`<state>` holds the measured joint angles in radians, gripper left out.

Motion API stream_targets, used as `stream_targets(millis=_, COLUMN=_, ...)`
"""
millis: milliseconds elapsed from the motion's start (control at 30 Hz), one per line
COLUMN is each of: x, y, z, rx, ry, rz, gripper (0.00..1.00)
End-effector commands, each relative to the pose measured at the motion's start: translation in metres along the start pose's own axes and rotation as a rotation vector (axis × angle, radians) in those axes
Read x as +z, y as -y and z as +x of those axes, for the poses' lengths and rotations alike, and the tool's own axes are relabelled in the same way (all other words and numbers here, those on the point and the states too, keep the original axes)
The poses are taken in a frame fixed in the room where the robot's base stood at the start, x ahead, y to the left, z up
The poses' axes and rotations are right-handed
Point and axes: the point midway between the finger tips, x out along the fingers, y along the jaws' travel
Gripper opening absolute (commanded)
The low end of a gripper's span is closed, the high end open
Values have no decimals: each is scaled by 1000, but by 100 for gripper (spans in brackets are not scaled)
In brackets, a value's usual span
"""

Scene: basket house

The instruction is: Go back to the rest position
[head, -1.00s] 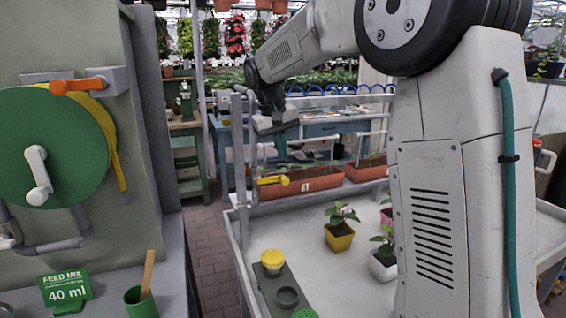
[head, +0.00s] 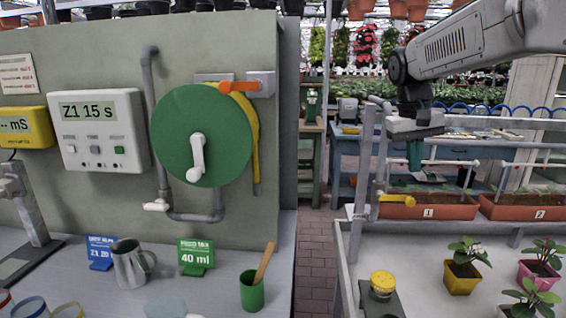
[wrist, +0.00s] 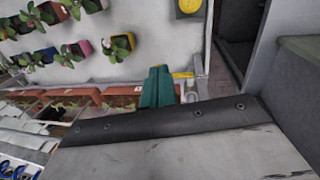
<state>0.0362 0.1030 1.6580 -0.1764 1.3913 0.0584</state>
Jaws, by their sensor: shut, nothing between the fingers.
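My gripper (head: 415,158) shows in the head view at the right, with teal fingers pointing down. It hangs in front of the blue bench, above the planter trough marked 1 and near the grey pipe post. In the wrist view the teal fingers (wrist: 158,86) are together with nothing between them. The gripper holds nothing and appears apart from the trough and the yellow valve handle (head: 397,198).
The trough marked 1 (head: 428,211) and a white tray table (head: 420,280) with potted plants lie at the right. A green hose reel (head: 188,135) and control box (head: 97,130) are on the left wall. A brick aisle (head: 315,240) is clear between.

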Motion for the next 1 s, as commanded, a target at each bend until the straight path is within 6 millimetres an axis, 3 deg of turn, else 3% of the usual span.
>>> stream_targets(millis=33, x=27, y=4, z=5, rx=-16, ry=4, rz=-10, gripper=0)
stream_targets(millis=400, x=216, y=36, z=59, rx=-125, ry=-5, rz=-49, gripper=0)
stream_targets(millis=600, x=297, y=48, z=94, rx=-164, ry=-43, rz=-52, gripper=0)
stream_targets(millis=767, x=327, y=51, z=103, rx=-173, ry=-85, rz=-51, gripper=0)
stream_targets(millis=1000, x=330, y=50, z=96, rx=-174, ry=-125, rz=-50, gripper=0)
